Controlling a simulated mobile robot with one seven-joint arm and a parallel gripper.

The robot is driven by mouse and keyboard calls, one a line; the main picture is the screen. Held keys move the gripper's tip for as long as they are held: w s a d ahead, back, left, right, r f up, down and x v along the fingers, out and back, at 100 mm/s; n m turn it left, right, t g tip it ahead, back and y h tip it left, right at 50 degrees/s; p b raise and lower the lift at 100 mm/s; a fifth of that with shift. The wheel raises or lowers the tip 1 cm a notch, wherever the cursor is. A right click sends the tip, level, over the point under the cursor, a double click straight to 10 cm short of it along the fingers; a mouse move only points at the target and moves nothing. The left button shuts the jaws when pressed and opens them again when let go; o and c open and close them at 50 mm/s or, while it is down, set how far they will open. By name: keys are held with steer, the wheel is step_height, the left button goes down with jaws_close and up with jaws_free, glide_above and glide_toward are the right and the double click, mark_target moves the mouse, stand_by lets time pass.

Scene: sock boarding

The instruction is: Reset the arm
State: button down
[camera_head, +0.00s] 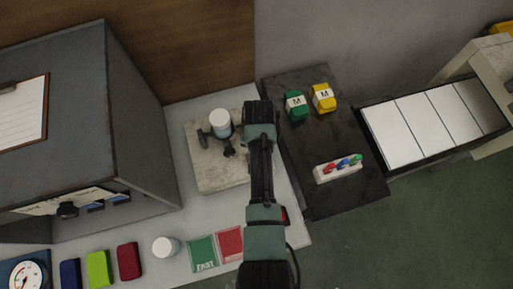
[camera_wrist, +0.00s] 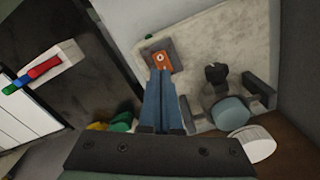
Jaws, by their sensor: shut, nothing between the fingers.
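My arm reaches up the middle of the head view, over the right edge of a pale stone-like plate (camera_head: 213,178). My gripper (camera_wrist: 160,73) shows in the wrist view with its two bluish fingers together and nothing between them. Its tips appear just short of a small orange piece on a grey square pad (camera_wrist: 172,48) on the plate; I cannot tell whether they touch. A dark fixture (camera_wrist: 216,75) with a teal rounded part stands beside the fingers. In the head view my arm's end hides the gripper's fingers.
A white-topped cylinder (camera_head: 220,120) stands at the plate. A dark slab (camera_head: 335,125) to the right carries green (camera_head: 295,105) and yellow (camera_head: 323,97) M-marked blocks and a white clip holder (camera_head: 338,170). A grey cabinet (camera_head: 150,130) stands left. A white jar (camera_head: 165,247) and coloured pieces lie in front.

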steer(key=shift+r, duration=0.3)
stand_by(0.4)
